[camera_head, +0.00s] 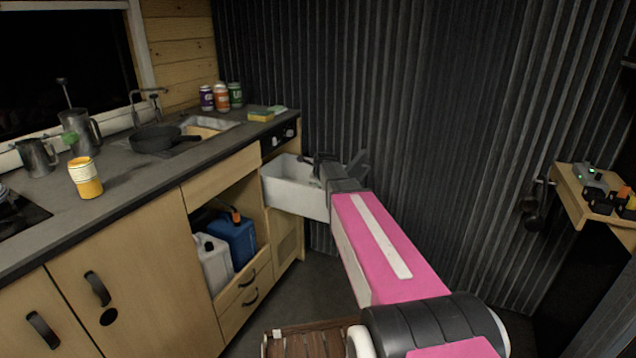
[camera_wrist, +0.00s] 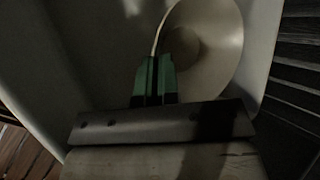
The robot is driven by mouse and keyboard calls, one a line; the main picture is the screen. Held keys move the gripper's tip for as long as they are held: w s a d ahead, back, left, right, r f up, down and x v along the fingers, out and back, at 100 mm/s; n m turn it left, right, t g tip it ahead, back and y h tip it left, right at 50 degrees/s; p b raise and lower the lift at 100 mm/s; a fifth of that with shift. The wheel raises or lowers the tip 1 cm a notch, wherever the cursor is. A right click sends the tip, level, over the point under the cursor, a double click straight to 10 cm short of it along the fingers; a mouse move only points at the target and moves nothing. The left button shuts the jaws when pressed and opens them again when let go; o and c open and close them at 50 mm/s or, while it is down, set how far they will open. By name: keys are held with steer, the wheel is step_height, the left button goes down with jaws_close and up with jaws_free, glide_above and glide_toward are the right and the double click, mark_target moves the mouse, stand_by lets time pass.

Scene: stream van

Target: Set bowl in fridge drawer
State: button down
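The fridge drawer (camera_head: 292,190) is a white bin pulled out at the far end of the counter. My gripper (camera_head: 322,170) is over its right part, and the bowl cannot be made out there. In the wrist view, the cream bowl (camera_wrist: 215,38) is tilted, its open side facing right, with pale drawer walls (camera_wrist: 60,60) around it. The green fingertips of my gripper (camera_wrist: 154,64) are close together with the bowl's near rim between them. Whether the bowl touches the drawer floor cannot be told.
The counter holds a black pan (camera_head: 156,139), a yellow cup (camera_head: 85,178), metal jugs (camera_head: 78,131) and several cans (camera_head: 221,97). Jerrycans (camera_head: 232,240) sit in the open cupboard below. A corrugated dark wall (camera_head: 430,110) stands close behind the drawer. A wooden shelf (camera_head: 568,192) is at right.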

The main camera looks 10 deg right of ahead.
steer(key=shift+f, duration=0.6)
steer(key=c, duration=1.3)
jaws_free()
steer(key=shift+c, duration=0.2)
steer(key=v, duration=1.3)
steer(key=shift+w+r, duration=0.2)
steer(key=shift+r, duration=0.05)
